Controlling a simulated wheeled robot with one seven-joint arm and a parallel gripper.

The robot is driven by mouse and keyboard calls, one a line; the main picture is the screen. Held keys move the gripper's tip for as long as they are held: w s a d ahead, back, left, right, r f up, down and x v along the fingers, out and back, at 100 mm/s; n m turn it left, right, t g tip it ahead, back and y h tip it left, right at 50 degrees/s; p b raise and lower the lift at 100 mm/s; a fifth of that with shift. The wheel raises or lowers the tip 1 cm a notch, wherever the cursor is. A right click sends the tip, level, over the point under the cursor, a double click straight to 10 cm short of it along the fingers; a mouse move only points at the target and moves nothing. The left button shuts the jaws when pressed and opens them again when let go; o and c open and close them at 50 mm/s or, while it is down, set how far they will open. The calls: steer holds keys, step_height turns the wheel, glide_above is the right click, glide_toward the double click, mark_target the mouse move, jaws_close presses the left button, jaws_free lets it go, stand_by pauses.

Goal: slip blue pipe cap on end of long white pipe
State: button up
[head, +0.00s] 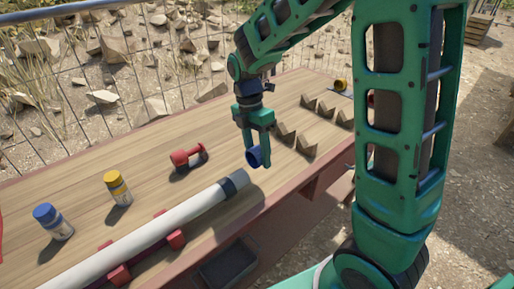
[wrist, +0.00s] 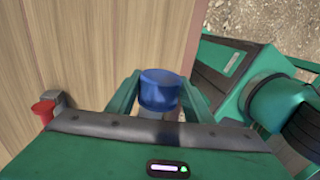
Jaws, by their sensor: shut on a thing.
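My gripper (head: 257,158) is shut on the blue pipe cap (head: 253,157), a short round cup held between the fingertips. The long white pipe (head: 150,238) lies along the near side of the table on red supports.
Several brown angular blocks (head: 284,134) stand to the right of the gripper. A wire fence (head: 130,60) runs behind the table.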

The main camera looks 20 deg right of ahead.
mark_target(241, 171)
steer(key=shift+s+a+f, duration=0.1)
steer(key=shift+a+f, duration=0.05)
steer(key=shift+f, duration=0.6)
steer(key=shift+s+a+f, duration=0.1)
steer(key=shift+a+f, duration=0.05)
steer(key=shift+f, duration=0.6)
steer(key=shift+a+f, duration=0.35)
steer(key=shift+f, duration=0.5)
steer(key=shift+s, duration=0.1)
steer(key=shift+s+a, duration=0.25)
steer(key=shift+a, duration=0.55)
steer(key=shift+s+a, duration=0.3)
steer(key=shift+a, duration=0.45)
steer(key=shift+s+a, duration=0.25)
steer(key=shift+a, duration=0.55)
steer(key=o, duration=0.9)
